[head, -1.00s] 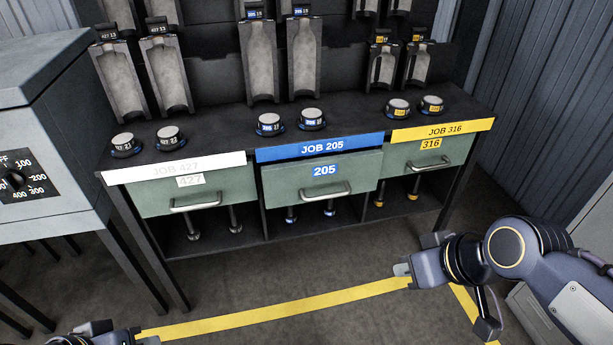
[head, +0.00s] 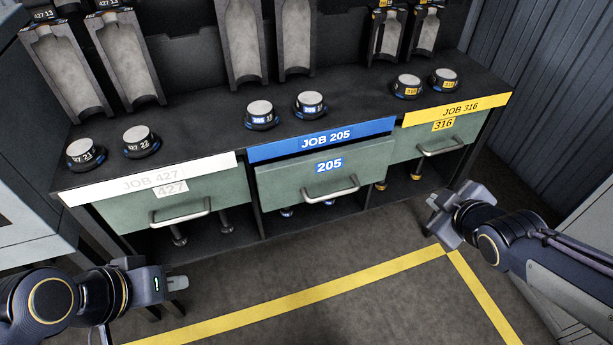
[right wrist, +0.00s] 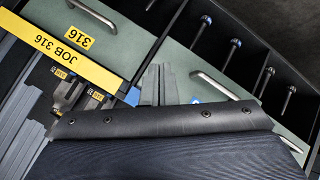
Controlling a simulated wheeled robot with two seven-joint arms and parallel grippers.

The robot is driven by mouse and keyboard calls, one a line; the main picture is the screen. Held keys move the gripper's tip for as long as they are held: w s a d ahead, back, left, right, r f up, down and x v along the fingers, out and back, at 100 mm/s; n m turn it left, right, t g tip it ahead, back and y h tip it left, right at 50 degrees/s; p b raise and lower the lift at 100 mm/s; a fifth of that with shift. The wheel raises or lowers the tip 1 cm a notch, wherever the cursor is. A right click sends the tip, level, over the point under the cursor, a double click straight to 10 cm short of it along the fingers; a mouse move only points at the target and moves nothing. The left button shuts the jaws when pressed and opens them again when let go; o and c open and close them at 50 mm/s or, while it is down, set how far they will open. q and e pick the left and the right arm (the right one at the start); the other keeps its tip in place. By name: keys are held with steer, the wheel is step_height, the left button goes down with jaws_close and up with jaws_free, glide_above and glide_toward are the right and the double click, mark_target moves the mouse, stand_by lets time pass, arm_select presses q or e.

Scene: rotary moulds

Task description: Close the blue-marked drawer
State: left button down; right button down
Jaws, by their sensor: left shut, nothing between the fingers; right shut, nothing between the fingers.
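The blue-marked drawer (head: 330,177) has a green front, a blue 205 tag and a metal bar handle (head: 331,190). It sits under the blue JOB 205 strip (head: 322,139) and stands out from the bench, with a dark gap above its front. My left gripper (head: 182,283) is shut and empty, low in front of the bench, left of this drawer and apart from it. My right gripper (head: 432,202) is shut and empty, to the right of this drawer and below the 316 drawer (head: 440,135). In the right wrist view its fingers (right wrist: 159,84) are partly hidden by a dark cover.
The white-marked 427 drawer (head: 180,202) is on the left under its JOB 427 strip. Capped round pieces (head: 261,114) stand on the bench top (head: 210,130). A grey cabinet is at the left edge. The floor in front, with yellow tape (head: 300,303), is clear.

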steer(key=w+a+f+n+t+y, duration=0.1)
steer(key=w+a+f+n+y, duration=0.15)
steer(key=w+n, duration=0.2)
steer(key=n+g+y+b, duration=0.3)
steer(key=n+y+b, duration=0.1)
steer(key=n+y, duration=1.1)
glide_toward(286, 176)
steer(key=s+a+r+n+h, duration=0.1)
steer(key=s+a+n+h, duration=0.1)
steer(key=a, duration=0.2)
steer(key=w, duration=0.2)
steer(key=w+a, duration=0.1)
steer(key=shift+w+r+m, duration=0.1)
steer(key=shift+r+m, duration=0.15)
steer(key=shift+r, duration=0.05)
steer(key=shift+w+a, duration=0.1)
steer(key=shift+w, duration=0.3)
